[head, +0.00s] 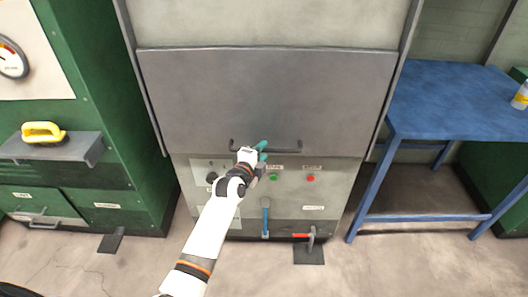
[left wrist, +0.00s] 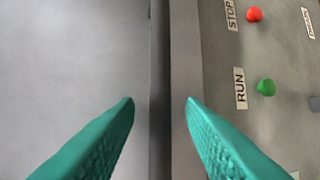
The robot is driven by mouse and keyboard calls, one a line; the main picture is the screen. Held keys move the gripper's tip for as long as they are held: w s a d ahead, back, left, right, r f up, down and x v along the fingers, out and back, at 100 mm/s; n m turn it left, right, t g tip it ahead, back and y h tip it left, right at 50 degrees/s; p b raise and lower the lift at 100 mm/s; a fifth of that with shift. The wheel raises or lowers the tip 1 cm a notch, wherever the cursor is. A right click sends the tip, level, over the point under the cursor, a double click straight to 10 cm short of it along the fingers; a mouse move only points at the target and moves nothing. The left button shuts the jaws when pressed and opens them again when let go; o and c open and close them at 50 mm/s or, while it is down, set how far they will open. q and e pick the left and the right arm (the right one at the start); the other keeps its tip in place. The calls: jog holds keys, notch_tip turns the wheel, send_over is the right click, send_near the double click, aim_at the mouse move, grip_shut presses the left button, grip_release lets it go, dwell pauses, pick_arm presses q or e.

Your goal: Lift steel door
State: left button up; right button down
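The grey steel door (head: 265,95) is a wide flat panel on the middle machine, its lower edge just above the control panel. A dark horizontal bar handle (head: 285,151) runs along its lower part. My left gripper (head: 263,151) is at the handle, its two teal fingers apart, one above and one below the bar's line. In the left wrist view the fingertips (left wrist: 160,101) are open on either side of a dark strip, with door surface (left wrist: 70,60) at left. Whether the fingers touch the bar I cannot tell. My right gripper is not in view.
A blue table (head: 450,95) stands at right, a green cabinet (head: 95,90) at left.

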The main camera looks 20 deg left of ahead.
pick_arm(q)
jog(key=shift+x, duration=0.85)
jog(key=shift+w, duration=0.1)
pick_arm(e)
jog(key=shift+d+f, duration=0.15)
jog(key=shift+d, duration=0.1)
pick_arm(q)
jog(key=shift+c, duration=0.3)
grip_shut()
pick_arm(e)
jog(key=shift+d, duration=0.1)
pick_arm(q)
jog(key=shift+r, duration=0.1)
